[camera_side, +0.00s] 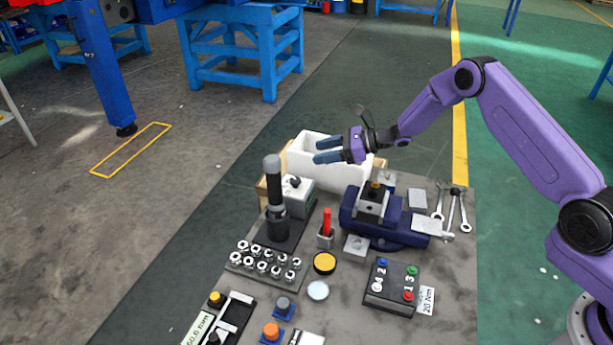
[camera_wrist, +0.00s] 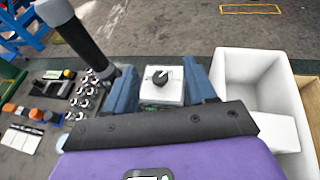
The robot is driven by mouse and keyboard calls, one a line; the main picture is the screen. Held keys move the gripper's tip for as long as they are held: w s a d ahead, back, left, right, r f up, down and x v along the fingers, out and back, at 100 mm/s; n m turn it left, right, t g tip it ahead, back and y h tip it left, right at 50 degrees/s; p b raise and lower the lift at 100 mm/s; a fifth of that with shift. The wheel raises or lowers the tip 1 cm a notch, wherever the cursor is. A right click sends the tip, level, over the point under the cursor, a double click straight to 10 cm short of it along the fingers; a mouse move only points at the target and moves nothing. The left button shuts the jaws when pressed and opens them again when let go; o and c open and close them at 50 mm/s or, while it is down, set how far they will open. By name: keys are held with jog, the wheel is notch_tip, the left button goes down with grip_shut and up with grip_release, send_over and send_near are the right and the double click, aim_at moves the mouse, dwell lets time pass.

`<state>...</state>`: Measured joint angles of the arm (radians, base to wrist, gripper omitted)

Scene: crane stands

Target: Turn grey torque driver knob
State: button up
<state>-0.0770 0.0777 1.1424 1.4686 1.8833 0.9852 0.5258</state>
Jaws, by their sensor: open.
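The grey box (camera_side: 299,197) with a dark dial knob (camera_side: 295,181) on top stands behind the board. In the wrist view the knob (camera_wrist: 160,78) is black with a white pointer mark, and its box (camera_wrist: 162,97) is light grey. My gripper (camera_side: 328,150) is open and empty, held in the air above and to the right of the box in the side view. In the wrist view the knob appears between the two blue fingers (camera_wrist: 159,68), which seem apart from it. The pointer slants up to the right there.
A tall dark driver with a grey handle (camera_side: 273,183) stands beside the box, close to my left finger in the wrist view (camera_wrist: 75,30). A white bin (camera_side: 350,180) is behind.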

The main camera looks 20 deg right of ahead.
jog(key=a+m+h, duration=0.1)
jog(key=a, duration=0.1)
send_near(296, 179)
jog(key=s+x, duration=0.1)
jog(key=x, duration=0.2)
jog(key=w+a, duration=0.1)
jog(key=w+a+f, duration=0.1)
jog(key=shift+a+f+t, duration=0.2)
jog(key=shift+a+t, duration=0.1)
jog(key=shift+t, duration=0.1)
jog(key=shift+x, duration=1.05)
jog(key=shift+c, duration=0.3)
jog(key=shift+w, duration=0.1)
jog(key=c, duration=0.9)
